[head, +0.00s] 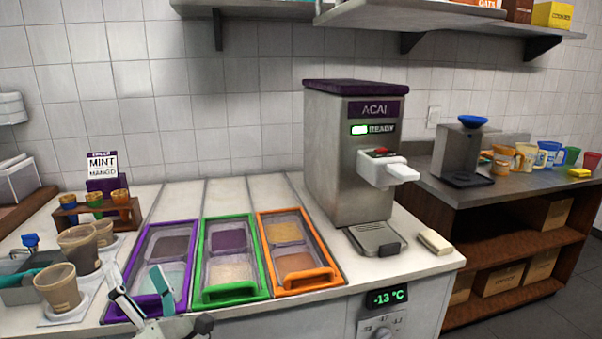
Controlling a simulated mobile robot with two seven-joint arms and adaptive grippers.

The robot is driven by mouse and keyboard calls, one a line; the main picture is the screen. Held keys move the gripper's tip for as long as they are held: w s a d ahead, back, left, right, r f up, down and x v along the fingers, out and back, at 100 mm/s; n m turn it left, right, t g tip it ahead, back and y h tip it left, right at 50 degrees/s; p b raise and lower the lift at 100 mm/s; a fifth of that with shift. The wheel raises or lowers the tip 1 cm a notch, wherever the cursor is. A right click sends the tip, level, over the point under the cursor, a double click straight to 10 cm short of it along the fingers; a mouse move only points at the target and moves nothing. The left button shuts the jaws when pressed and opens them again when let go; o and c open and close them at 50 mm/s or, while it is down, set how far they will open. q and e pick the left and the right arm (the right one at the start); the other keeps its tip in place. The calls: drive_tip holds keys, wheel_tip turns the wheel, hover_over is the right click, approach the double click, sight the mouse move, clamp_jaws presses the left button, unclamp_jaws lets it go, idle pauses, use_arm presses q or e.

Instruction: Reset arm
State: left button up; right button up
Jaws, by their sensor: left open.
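My left gripper (136,280) is at the bottom left of the head view, in front of the counter's front edge. Its two fingers are spread apart and point up toward the purple-framed topping bin (118,303). Nothing shows between the fingers. The gripper overlaps the near part of that bin in the picture; I cannot tell whether they touch. The rest of the left arm is mostly below the frame. My right gripper is not in view.
Green (231,294) and orange (306,280) bins sit right of the purple one. The acai machine (335,165) stands behind a drip tray (375,240). Brown cups (58,287) stand at the left. A folded cloth (434,241) lies near the counter's right corner.

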use_arm(q)
drive_tip(key=s+d+f+m+t+h+p, duration=0.15)
drive_tip(key=d+f+m+h, duration=0.25)
drive_tip(key=f+m+h, duration=0.45)
drive_tip(key=s+d+f+m+h, duration=0.25)
drive_tip(key=d+m+h, duration=0.25)
drive_tip(key=m, duration=0.6)
drive_tip(key=s+d+f+m+t+h+p, duration=0.15)
drive_tip(key=d+f+m+h, duration=0.25)
drive_tip(key=f+m+h, duration=0.4)
drive_tip(key=s+a+f+m+g+y, duration=0.2)
drive_tip(key=s+f+m+g, duration=0.8)
drive_tip(key=s+f, duration=0.6)
wheel_tip(320, 180, down, 4)
drive_tip(key=shift+s+a+r+m+p, duration=0.1)
drive_tip(key=shift+s+a+m+p, duration=0.2)
drive_tip(key=shift+m, duration=0.35)
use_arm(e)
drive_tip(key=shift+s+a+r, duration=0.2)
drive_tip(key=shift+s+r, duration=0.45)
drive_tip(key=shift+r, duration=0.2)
use_arm(q)
drive_tip(key=shift+w, duration=0.1)
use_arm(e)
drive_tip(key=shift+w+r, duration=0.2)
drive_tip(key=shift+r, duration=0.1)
